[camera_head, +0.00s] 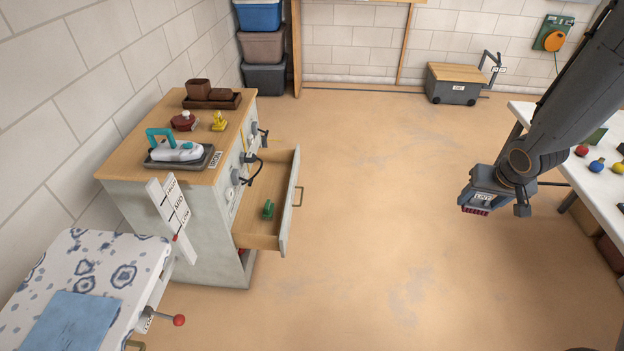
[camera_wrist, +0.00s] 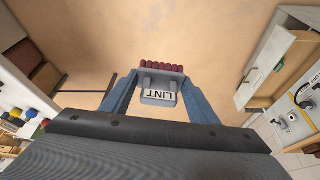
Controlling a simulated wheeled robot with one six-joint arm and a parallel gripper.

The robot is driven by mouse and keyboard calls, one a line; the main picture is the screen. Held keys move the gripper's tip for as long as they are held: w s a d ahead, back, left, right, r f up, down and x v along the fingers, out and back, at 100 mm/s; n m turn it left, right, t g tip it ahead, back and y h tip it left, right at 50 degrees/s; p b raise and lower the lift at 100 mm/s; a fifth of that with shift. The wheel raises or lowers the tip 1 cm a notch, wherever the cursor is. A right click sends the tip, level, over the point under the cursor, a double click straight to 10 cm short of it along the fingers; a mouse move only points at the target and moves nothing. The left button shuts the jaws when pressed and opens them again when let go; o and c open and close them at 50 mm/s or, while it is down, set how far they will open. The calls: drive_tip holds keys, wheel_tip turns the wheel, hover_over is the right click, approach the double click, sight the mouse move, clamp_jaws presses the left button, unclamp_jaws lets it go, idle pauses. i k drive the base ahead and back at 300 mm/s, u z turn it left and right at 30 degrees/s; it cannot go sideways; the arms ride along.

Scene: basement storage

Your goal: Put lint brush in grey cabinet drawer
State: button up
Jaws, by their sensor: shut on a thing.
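The lint brush (camera_wrist: 160,92) is a grey block with a "LINT" label and dark red bristles. My gripper (camera_head: 487,196) is shut on it and holds it in the air over the open floor, at the right in the head view. In the wrist view my gripper (camera_wrist: 160,98) has a finger on each side of the brush. The grey cabinet (camera_head: 190,235) with a wooden top stands at the left. Its drawer (camera_head: 262,240) is pulled open, and a small green object (camera_head: 268,209) lies inside. The drawer also shows at the upper right of the wrist view (camera_wrist: 262,101).
An ironing board (camera_head: 95,265) is at lower left. A white table (camera_head: 600,172) is at right. The floor between is clear.

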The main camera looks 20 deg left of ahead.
sight(260, 194)
drive_tip(key=i, duration=2.7)
drive_tip(key=u, duration=2.75)
